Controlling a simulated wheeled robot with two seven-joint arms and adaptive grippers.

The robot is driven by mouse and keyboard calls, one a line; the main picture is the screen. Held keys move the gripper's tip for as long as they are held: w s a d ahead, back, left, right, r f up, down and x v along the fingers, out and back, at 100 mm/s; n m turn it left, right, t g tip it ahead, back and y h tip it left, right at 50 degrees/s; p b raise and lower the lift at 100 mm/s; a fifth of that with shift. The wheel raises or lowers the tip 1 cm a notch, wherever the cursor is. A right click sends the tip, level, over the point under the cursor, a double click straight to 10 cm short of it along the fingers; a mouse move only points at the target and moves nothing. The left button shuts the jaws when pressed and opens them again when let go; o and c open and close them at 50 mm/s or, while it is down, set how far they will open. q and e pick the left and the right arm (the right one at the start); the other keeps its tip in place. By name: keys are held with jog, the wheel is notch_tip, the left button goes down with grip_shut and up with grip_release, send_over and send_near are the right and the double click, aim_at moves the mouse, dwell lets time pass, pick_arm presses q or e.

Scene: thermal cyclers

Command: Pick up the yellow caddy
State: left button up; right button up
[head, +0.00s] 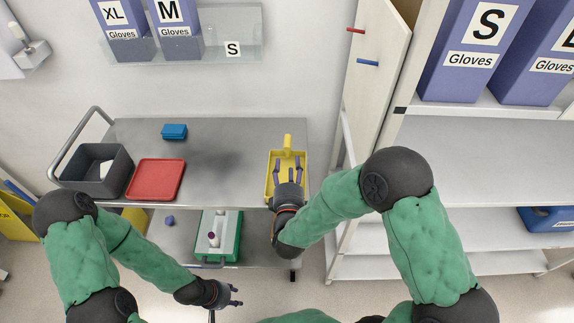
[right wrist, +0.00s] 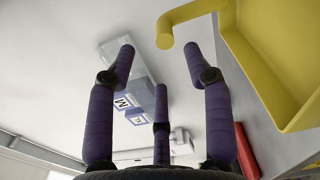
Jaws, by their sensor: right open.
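The yellow caddy (head: 303,166) stands at the right end of the metal cart's top, with its handle (head: 287,142) sticking up at the back. My right gripper (head: 287,167) is open over the front part of the caddy and hides some of it. In the right wrist view, the caddy (right wrist: 285,55) fills the upper right, its handle (right wrist: 165,30) beyond the spread fingers (right wrist: 157,58), with nothing between them. My left gripper (head: 238,295) is low in front of the cart, its fingers apart and empty.
On the cart top (head: 225,150) are a red tray (head: 156,179), a grey bin (head: 80,175) and a blue box (head: 174,131). A green-edged tray (head: 232,235) is on the lower shelf. A white shelf unit (head: 480,150) stands close on the right. The cart's middle is clear.

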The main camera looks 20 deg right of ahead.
aim_at(286, 152)
jog(key=shift+w+d, duration=0.15)
jog(key=shift+w, duration=0.4)
jog(key=shift+x, duration=0.85)
jog(key=shift+w+f+b, duration=0.2)
jog(key=shift+w+b, duration=0.3)
jog(key=shift+w, duration=0.1)
jog(key=b+x, duration=0.1)
jog(key=x, duration=0.2)
jog(key=shift+w+f, duration=0.2)
jog(key=shift+w, duration=0.05)
jog(key=shift+w+r, duration=0.1)
jog(key=shift+w, duration=0.2)
grip_shut()
